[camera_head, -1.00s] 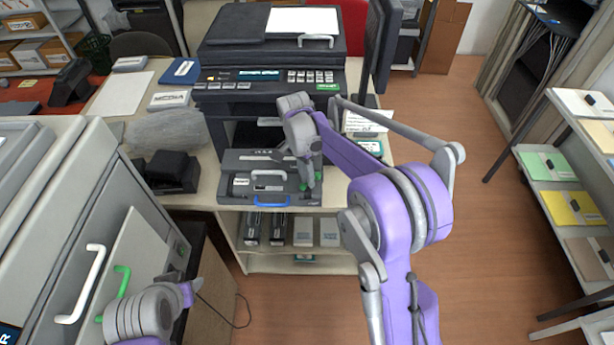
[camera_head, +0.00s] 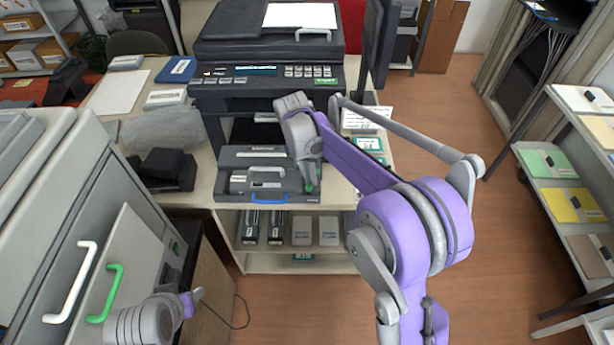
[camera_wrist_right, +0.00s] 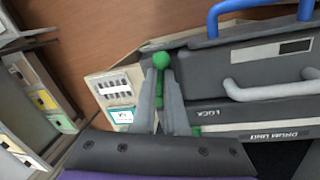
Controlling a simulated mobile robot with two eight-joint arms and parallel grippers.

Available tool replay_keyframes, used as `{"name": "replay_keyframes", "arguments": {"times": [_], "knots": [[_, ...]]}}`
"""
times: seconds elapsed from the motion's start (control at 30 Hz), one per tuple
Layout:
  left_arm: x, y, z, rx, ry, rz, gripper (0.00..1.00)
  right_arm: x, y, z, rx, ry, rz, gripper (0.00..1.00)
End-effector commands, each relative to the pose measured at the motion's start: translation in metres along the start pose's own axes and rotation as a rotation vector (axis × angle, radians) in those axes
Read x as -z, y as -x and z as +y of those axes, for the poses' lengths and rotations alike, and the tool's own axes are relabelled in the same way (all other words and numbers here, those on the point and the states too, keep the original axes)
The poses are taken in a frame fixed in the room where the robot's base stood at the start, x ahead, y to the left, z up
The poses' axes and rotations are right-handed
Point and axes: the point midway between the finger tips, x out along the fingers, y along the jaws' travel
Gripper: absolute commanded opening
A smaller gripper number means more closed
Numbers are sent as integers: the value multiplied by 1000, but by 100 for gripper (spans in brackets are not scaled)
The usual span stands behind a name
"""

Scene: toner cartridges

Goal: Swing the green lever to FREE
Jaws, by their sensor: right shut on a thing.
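The green lever shows as a round knob and short stem (camera_wrist_right: 160,60) in the right wrist view, between the fingertips. In the head view a bit of its green (camera_head: 310,188) shows at the right front of the dark drum unit drawer (camera_head: 230,207). My right gripper (camera_wrist_right: 162,85) is shut on the lever, one finger on each side of the stem. The word LOCK is printed on the unit beside the fingers; no FREE mark is readable. My left gripper (camera_head: 192,299) is at the lower left near a green handle; its fingers are too unclear to judge.
The printer (camera_head: 265,95) stands behind the drawer on the table. The unit has a blue handle (camera_head: 270,197) and a grey handle (camera_wrist_right: 270,91). A cabinet with white (camera_head: 75,280) and green (camera_head: 107,290) handles stands at left. Shelves stand at right; floor between is clear.

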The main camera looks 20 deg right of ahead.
Motion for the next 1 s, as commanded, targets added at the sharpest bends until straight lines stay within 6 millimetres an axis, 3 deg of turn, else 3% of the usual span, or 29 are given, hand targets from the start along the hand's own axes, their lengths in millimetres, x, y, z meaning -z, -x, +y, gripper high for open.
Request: {"name": "replay_keyframes", "arguments": {"times": [0.37,0.4,0.47,0.8,1.0], "knots": [[-1,-1,0,0,0,-1,50,-2,0,2,-1,47,5,0],[-1,-1,0,0,0,-1,50,-1,0,2,-1,47,5,14],[-1,-1,0,0,0,-1,50,-1,0,2,-1,47,5,23],[-1,-1,0,0,0,-1,50,-1,4,2,-1,46,5,23],[1,0,0,0,0,1,50,-2,33,2,-1,47,6,23]]}}
